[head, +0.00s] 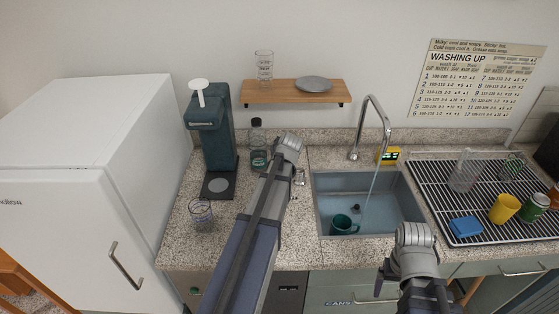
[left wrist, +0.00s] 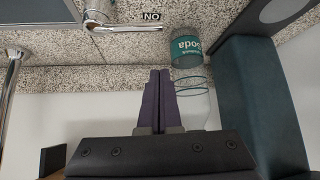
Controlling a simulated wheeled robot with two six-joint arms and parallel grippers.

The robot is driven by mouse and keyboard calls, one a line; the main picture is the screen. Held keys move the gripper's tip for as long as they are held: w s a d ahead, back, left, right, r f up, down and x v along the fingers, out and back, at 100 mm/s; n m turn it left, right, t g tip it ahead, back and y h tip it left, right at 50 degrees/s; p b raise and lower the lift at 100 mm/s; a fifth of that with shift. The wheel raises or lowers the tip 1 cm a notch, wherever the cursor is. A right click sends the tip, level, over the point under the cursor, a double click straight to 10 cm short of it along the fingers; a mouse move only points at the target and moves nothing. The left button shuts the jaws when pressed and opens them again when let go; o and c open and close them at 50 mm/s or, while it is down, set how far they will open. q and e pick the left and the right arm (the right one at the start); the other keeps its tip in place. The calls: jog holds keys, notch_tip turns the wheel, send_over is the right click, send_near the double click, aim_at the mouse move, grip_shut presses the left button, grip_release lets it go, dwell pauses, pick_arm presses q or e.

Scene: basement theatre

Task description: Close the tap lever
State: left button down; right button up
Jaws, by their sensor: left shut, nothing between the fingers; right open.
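The chrome tap (head: 377,112) arches over the sink, and a thin stream of water (head: 372,190) falls from it into the basin. The small chrome tap lever (head: 300,178) is on the counter left of the sink, partly behind my left arm; it also shows in the left wrist view (left wrist: 130,27), beside a small tag reading "NO". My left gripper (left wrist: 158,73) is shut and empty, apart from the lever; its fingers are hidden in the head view. My right gripper (head: 414,238) is open at the sink's front right edge, with its fingers hard to make out.
A green mug (head: 343,224) sits in the sink (head: 325,185). A drying rack (head: 430,195) holding several items is at right. A shelf (head: 270,97) hangs above.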

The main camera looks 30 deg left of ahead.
pick_arm(q)
jog(key=b+x, duration=0.4)
jog(key=x, duration=0.3)
jog(key=shift+f+b, duration=0.25)
jog(key=shift+b, duration=0.15)
jog(key=s+d, duration=0.3)
jog(key=shift+s, duration=0.1)
jog(key=shift+a, duration=0.1)
